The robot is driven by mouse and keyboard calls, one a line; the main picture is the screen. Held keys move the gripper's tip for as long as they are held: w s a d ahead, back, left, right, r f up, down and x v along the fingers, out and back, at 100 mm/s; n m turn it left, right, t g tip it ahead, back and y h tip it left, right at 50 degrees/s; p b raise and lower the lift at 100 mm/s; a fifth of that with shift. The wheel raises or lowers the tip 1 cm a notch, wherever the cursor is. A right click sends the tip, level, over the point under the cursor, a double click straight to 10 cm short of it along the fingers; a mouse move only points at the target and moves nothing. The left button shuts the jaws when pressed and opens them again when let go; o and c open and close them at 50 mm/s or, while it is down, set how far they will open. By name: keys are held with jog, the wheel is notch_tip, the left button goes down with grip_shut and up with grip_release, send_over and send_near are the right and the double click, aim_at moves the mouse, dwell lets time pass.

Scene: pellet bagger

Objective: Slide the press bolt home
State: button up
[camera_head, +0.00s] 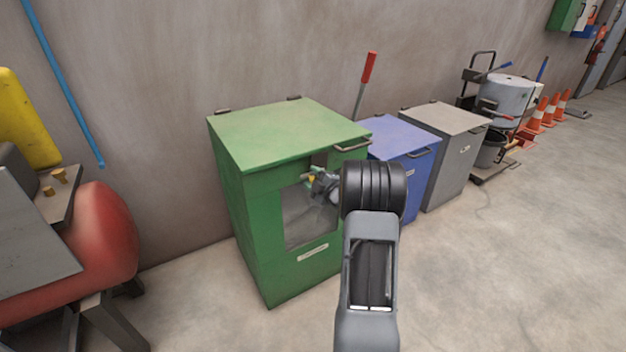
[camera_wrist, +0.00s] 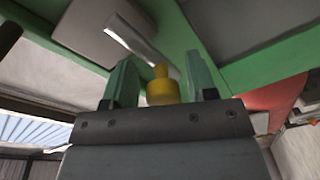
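The green cabinet (camera_head: 258,190) stands against the wall, with a grey recessed opening in its front. My gripper (camera_head: 316,182) is at the upper right of that opening, partly hidden behind my own wrist. A small yellow spot shows at its tips. In the wrist view a yellow knob (camera_wrist: 162,92), likely the bolt's handle, sits between the two fingers of my gripper (camera_wrist: 160,78). A gap shows on each side of the knob, so the fingers are open and apart from it.
A handle (camera_head: 352,146) sticks out from the cabinet's lid edge, close above my wrist. A blue bin (camera_head: 400,135) and a grey bin (camera_head: 445,120) stand to the right. A red tank (camera_head: 90,245) stands at left.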

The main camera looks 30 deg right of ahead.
jog(key=shift+a, duration=0.1)
jog(key=s, duration=0.4)
jog(key=s+p, duration=0.1)
jog(key=s, duration=0.4)
jog(key=s+d, duration=0.1)
jog(key=s, duration=0.3)
jog(key=shift+s, duration=0.4)
jog(key=shift+w+a+r+p, duration=0.1)
jog(key=shift+r+p, duration=0.05)
jog(key=shift+p, duration=0.15)
